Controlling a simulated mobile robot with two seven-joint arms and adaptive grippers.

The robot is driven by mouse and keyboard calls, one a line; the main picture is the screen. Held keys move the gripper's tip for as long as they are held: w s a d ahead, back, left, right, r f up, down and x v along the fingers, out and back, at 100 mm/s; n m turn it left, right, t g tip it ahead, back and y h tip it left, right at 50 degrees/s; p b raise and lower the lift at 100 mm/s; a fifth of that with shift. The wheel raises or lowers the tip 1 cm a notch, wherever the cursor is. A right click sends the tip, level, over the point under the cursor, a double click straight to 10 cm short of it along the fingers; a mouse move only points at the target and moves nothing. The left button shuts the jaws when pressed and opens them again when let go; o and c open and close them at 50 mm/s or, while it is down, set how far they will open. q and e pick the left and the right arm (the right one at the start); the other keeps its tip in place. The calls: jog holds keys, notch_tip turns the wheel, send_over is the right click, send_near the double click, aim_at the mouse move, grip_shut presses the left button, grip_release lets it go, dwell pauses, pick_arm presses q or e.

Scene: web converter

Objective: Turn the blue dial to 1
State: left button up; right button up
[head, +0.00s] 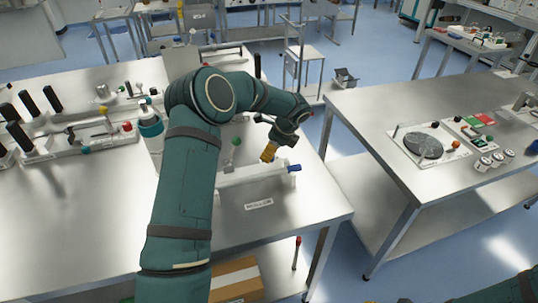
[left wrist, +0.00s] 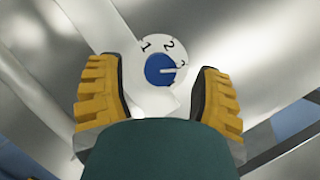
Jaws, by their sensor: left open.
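The blue dial (left wrist: 160,69) sits on a round white face marked 1, 2 and 3 in the left wrist view. Its pale pointer line points right, toward the 3. In the head view, a blue knob (head: 294,168) is at the right end of a white bar on the table. My left gripper (head: 268,153) is above and slightly left of that knob. In the left wrist view its yellow fingers (left wrist: 160,98) are open on either side of the dial, with nothing between them held. Only a sliver of yellow, perhaps my right gripper (head: 386,301), shows at the bottom edge.
The bar is on a steel table (head: 285,225) with a label plate (head: 259,204) in front. Black-handled fixtures (head: 40,125) stand at the left. A second table (head: 370,110) at the right carries a dark disc (head: 424,146) and small parts. A floor gap separates the tables.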

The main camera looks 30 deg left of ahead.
pick_arm(q)
jog(key=shift+x, duration=1.2)
grip_shut()
